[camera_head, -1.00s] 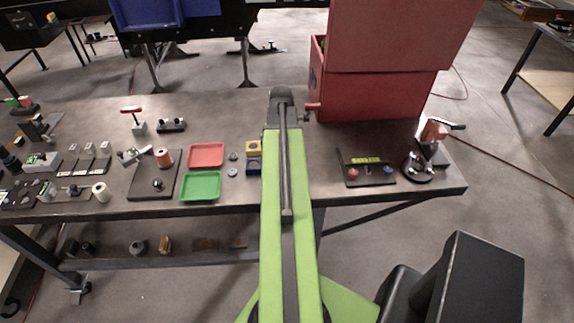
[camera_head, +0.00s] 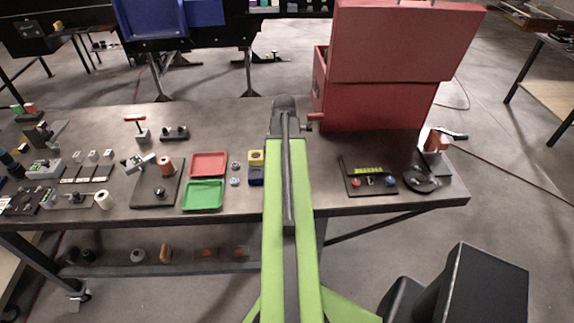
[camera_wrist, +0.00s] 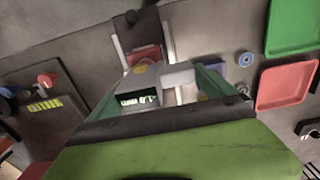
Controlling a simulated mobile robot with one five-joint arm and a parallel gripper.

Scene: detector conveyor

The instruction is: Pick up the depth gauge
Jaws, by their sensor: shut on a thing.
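The depth gauge (camera_wrist: 178,78) is a grey body with a small dark digit display, seen in the wrist view between the green-edged jaws of my gripper (camera_wrist: 158,90). The jaws are shut on it. Pale strips reach from beyond it toward the top of the view. Whether it touches the table below cannot be told. In the head view my arm hides the gripper and the gauge.
A large red box (camera_head: 372,100) stands at the back right of the table (camera_head: 225,118). Red (camera_head: 208,163) and green (camera_head: 203,195) trays lie left of my arm. A button panel (camera_head: 368,180) lies to the right. Several small tools crowd the far left.

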